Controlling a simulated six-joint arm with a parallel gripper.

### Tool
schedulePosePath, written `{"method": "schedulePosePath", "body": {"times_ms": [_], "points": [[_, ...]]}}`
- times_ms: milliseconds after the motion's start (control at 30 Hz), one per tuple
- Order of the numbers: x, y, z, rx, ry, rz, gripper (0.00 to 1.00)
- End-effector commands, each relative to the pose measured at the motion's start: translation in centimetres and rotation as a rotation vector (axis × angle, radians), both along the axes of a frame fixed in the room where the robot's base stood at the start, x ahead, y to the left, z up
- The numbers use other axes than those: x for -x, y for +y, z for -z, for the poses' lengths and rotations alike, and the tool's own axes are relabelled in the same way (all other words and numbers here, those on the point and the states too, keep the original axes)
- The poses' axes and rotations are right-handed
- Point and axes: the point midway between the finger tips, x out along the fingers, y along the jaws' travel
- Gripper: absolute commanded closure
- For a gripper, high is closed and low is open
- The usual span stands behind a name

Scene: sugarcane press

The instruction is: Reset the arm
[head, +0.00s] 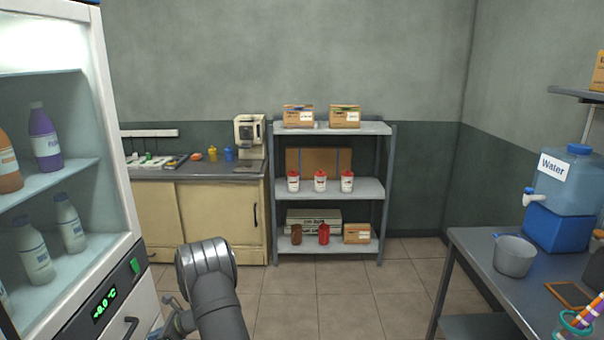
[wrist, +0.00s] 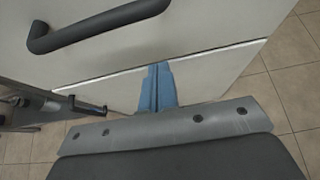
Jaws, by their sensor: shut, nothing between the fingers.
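My arm (head: 212,285) rises from the bottom of the head view, left of centre, beside the white fridge. My gripper (wrist: 158,72) shows in the wrist view with its two blue fingers together and nothing between them. Past the fingertips is the pale front of a cabinet or fridge (wrist: 200,40) with a dark bar handle (wrist: 95,28). The fingers look apart from the handle; whether they touch the pale surface I cannot tell. In the head view the fingers cannot be made out.
The fridge (head: 122,180) with bottles stands close on the left. A metal shelf (head: 330,188) with boxes and cups is at the back. A table (head: 470,258) with a grey pot (head: 514,256) and water dispenser (head: 565,190) is on the right. The middle floor (head: 340,295) is clear.

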Motion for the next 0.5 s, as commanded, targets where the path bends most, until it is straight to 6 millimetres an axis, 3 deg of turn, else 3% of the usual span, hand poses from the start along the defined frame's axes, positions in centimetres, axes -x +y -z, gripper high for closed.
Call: {"method": "schedulePosePath", "body": {"times_ms": [167,300,500], "points": [[0.1,3.1,1.9,0.001,0.0,-0.004,1.0],[0.1,5.2,1.8,-0.001,-0.003,-0.004,1.0],[0.0,6.6,1.8,-0.001,-0.003,-0.004,1.0]]}}
